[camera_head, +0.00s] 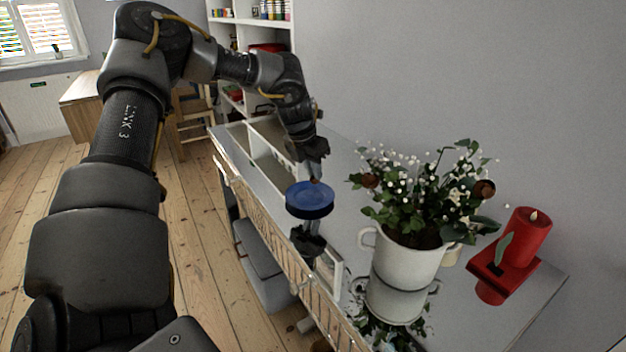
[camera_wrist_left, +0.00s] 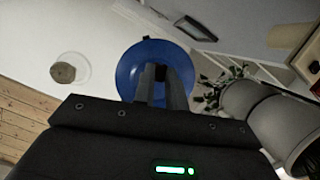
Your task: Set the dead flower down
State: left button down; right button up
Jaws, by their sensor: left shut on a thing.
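My left gripper (camera_head: 314,168) points down just above a round blue dish (camera_head: 310,202) on the glossy table. It is shut on a small brown thing (camera_head: 315,180), which looks like the dead flower and shows at the fingertips over the dish. I cannot tell if it touches the dish. In the left wrist view the fingers (camera_wrist_left: 161,88) cover part of the blue dish (camera_wrist_left: 127,75), and the held thing shows only as a dark patch. My right gripper is not in view.
Right of the dish stands a white pot (camera_head: 404,262) with leafy plants, white blossoms and brown heads (camera_head: 483,189). A red candle (camera_head: 527,238) on a red holder stands farther right. A white divided tray (camera_head: 262,155) lies behind the gripper. The glossy tabletop (camera_head: 345,165) mirrors things.

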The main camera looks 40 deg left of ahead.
aim_at(313, 179)
pick_arm(q)
jog(key=shift+w+a+f, duration=0.1)
jog(key=shift+a+f, duration=0.05)
jog(key=shift+f, duration=0.15)
notch_tip(313, 179, down, 3)
jog(key=shift+f, duration=0.1)
jog(key=c, duration=1.4)
grip_release()
jog(key=shift+w, duration=0.1)
